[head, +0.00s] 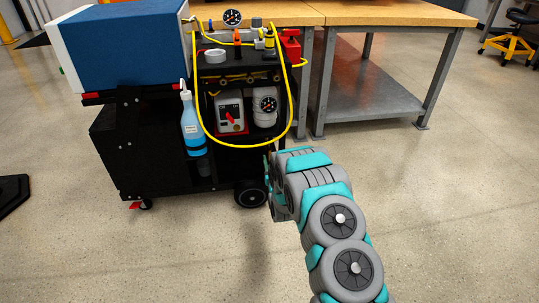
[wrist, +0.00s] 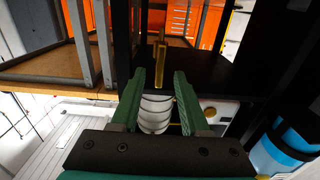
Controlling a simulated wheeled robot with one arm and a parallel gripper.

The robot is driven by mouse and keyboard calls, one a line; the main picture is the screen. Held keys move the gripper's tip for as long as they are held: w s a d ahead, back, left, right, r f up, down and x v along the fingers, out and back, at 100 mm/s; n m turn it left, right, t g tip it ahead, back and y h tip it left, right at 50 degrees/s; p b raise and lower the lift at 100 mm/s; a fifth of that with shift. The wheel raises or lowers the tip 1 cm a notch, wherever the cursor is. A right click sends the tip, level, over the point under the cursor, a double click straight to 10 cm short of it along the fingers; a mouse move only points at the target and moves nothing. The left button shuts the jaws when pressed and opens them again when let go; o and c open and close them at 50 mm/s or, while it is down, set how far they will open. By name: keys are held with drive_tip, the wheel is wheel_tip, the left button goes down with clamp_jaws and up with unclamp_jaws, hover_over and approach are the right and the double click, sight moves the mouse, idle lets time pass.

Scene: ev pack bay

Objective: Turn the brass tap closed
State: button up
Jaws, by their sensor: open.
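A row of small brass-coloured fittings (head: 250,79) sits under the top tray of the black cart in the head view. I cannot tell which of them is the tap or how its handle is set. In the wrist view a narrow gold-coloured piece (wrist: 160,65) stands beyond the fingertips, in line with the gap. It may be the tap, but I cannot be sure. My gripper (wrist: 158,82) has its two green fingers apart with nothing between them. In the head view my gripper (head: 274,152) is seen from behind, low in front of the cart's right side, its fingers mostly hidden.
A yellow hose (head: 243,146) loops down the cart front. A blue spray bottle (head: 192,127) hangs at left; a white gauge box (head: 230,112) and white ribbed canister (head: 265,108) stand on the shelf. A workbench (head: 400,18) adjoins at right. The floor (head: 450,200) is clear.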

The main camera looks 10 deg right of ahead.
sight(269, 154)
drive_tip(key=shift+w, duration=2)
drive_tip(key=shift+c, duration=0.2)
clamp_jaws()
